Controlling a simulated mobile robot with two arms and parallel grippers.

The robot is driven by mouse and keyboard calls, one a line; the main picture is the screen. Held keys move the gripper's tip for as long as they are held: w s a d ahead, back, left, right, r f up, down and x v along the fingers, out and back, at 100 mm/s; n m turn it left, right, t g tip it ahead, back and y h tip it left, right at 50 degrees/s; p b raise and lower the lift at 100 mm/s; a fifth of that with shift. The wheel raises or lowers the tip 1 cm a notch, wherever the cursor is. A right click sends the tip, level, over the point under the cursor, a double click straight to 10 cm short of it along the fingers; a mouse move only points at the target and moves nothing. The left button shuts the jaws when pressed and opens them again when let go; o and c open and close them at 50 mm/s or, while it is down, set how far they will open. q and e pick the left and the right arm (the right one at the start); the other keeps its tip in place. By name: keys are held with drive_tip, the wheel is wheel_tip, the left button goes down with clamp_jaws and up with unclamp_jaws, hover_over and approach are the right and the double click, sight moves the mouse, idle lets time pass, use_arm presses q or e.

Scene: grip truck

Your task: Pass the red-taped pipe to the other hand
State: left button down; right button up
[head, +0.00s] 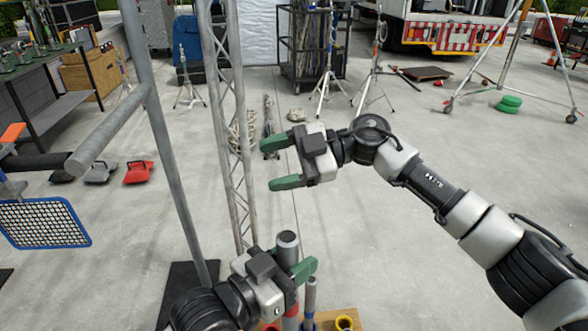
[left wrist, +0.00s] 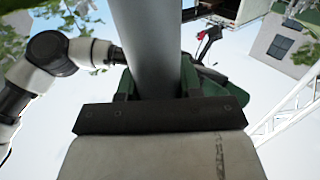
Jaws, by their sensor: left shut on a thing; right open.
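My left gripper (head: 292,272), low in the head view, has its green fingers shut around a grey upright pipe (head: 288,243). A red band shows on the pipe just below the fingers, so this is the red-taped pipe. In the left wrist view the pipe (left wrist: 150,45) runs up between the green fingers (left wrist: 155,85). My right gripper (head: 278,162) is open and empty, above and beyond the pipe's top in the head view, apart from it. The pipe's lower end is hidden or out of frame.
A second, thinner pipe with blue tape (head: 310,293) stands just right of the held one. A wooden rack (head: 350,314) with a yellow ring (head: 344,323) is below. A lattice truss (head: 238,190) and grey pole (head: 165,150) rise close on the left.

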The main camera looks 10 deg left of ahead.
drive_tip(key=s+r+n+h, duration=0.2)
drive_tip(key=s+r+h, duration=0.2)
drive_tip(key=s+h, duration=0.35)
use_arm(q)
drive_tip(key=shift+s+r, duration=0.1)
use_arm(e)
drive_tip(key=m+t+h, duration=0.1)
drive_tip(key=t+h, duration=0.3)
drive_tip(key=h, duration=0.3)
approach(286, 235)
drive_tip(key=shift+y, duration=0.25)
drive_tip(key=f, duration=0.4)
drive_tip(key=s+f, duration=0.1)
drive_tip(key=f, duration=0.6)
drive_tip(key=shift+s+a+f, duration=0.2)
drive_tip(key=shift+a+f, duration=0.05)
drive_tip(key=shift+f, duration=0.1)
drive_tip(key=shift+c, duration=0.2)
drive_tip(key=c, duration=1)
use_arm(q)
drive_tip(key=c, duration=1.2)
unclamp_jaws()
use_arm(e)
drive_tip(key=shift+c, duration=0.7)
use_arm(q)
drive_tip(key=o, duration=0.5)
drive_tip(key=shift+o, duration=0.2)
